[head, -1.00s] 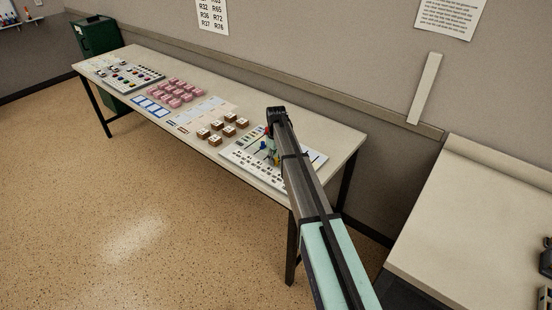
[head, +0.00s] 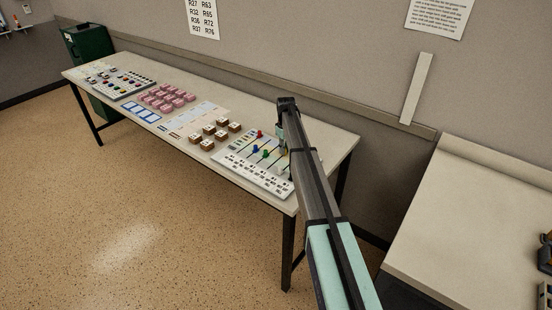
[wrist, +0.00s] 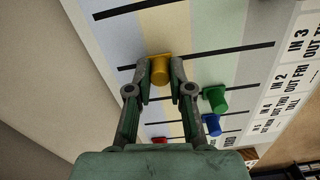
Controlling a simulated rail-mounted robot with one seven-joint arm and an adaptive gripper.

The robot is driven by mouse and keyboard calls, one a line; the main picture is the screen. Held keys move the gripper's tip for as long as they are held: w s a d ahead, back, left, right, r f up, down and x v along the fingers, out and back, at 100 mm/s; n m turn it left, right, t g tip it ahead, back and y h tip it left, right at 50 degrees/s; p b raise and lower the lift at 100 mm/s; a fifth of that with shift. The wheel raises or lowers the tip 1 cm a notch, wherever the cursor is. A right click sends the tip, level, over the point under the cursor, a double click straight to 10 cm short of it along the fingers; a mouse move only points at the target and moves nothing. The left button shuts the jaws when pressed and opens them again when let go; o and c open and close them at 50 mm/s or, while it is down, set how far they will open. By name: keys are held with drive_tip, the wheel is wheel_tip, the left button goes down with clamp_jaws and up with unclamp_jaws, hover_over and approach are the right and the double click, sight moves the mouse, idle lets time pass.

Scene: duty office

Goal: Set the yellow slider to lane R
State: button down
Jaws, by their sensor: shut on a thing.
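The yellow slider (wrist: 160,69) stands between the two fingertips of my gripper (wrist: 160,75) in the wrist view, and the fingers are shut on it. It sits on a black slot of the slider board (head: 262,178), over a pale yellow band near the slot's left end in that view. Lane letters on the bands cannot be read.
A green slider (wrist: 215,98), a blue slider (wrist: 211,125) and a red slider (wrist: 160,140) stand on other slots close to my fingers. Brown blocks (head: 221,133) and pink blocks (head: 168,98) lie left of the board. The table's front edge is near the board.

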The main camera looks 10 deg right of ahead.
drive_tip(key=w+d, duration=0.2)
drive_tip(key=d, duration=0.1)
drive_tip(key=shift+w, duration=0.35)
drive_tip(key=c, duration=1)
unclamp_jaws()
drive_tip(key=shift+w+d, duration=0.1)
drive_tip(key=shift+d, duration=0.1)
drive_tip(key=shift+c, duration=0.2)
drive_tip(key=shift+a, duration=0.15)
wheel_tip(320, 180, up, 12)
